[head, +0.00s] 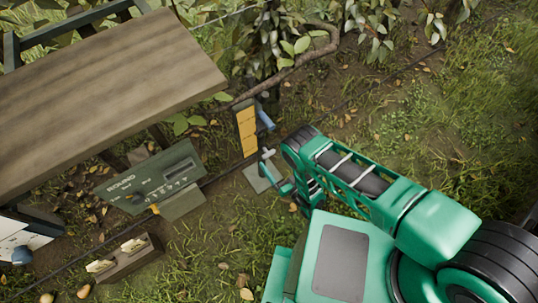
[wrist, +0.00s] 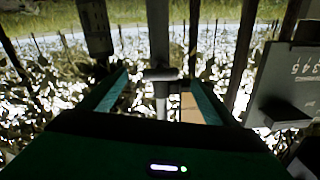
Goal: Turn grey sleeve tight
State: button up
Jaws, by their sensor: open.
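In the wrist view a grey sleeve (wrist: 161,74) sits as a wider collar around an upright grey post (wrist: 158,35). My gripper (wrist: 160,82) is open, with one green finger to each side of the post near the sleeve. I cannot tell whether either finger touches it. In the head view my gripper (head: 279,174) is low by a small grey fitting (head: 267,153) above a pale base plate (head: 257,178). My arm partly hides this spot, and the sleeve's details are too small to make out there.
An orange panel (head: 247,130) stands just behind the gripper. A thin cable (head: 110,242) runs across the ground. A small brown crate (head: 124,268) lies front left. Grass at right is open.

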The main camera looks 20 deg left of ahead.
aim_at(269, 154)
jog(key=shift+x, duration=2.45)
jog(key=c, duration=1)
